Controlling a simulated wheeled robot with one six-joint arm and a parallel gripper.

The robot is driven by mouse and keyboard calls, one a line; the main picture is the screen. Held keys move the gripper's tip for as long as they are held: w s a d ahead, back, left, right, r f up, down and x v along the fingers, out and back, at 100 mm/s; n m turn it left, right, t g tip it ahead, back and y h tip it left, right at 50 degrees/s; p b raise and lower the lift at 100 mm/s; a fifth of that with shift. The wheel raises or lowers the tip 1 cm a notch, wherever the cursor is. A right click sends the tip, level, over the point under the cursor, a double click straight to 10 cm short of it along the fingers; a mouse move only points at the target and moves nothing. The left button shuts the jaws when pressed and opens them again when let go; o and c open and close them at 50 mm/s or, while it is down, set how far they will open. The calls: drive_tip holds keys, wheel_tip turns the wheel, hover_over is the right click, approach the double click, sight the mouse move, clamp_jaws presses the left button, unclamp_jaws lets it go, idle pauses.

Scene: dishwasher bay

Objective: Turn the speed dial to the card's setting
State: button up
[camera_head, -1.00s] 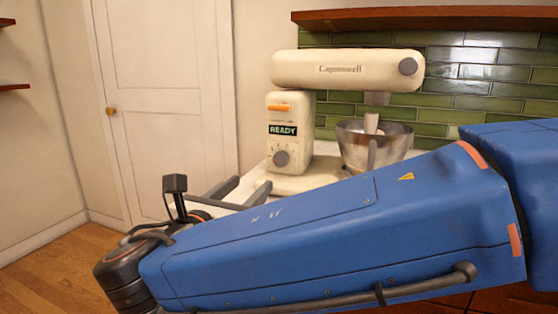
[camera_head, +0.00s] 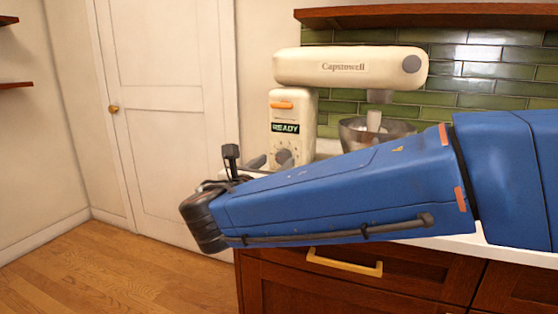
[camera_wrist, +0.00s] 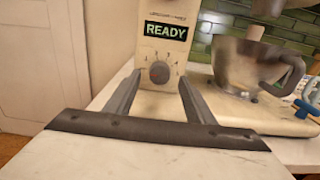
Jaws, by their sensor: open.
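The speed dial (camera_wrist: 159,72) is a round dark grey knob on the front of the cream stand mixer (camera_head: 292,105). Numbers are printed around it. Its exact setting is too small to read, and no card can be made out. A READY display (camera_wrist: 166,31) sits above the dial. My gripper (camera_wrist: 158,88) is open and empty, its two fingers pointing towards the dial, one to each side of it in the wrist view. Whether they reach around it cannot be told. In the head view my gripper (camera_head: 270,162) partly overlaps the dial's lower area.
The metal mixing bowl (camera_wrist: 250,66) stands right of the dial. A blue object (camera_wrist: 308,108) lies at the wrist view's right edge. A white door is at left.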

sight(282, 157)
drive_tip(key=shift+x, duration=1.75)
drive_tip(key=c, duration=1)
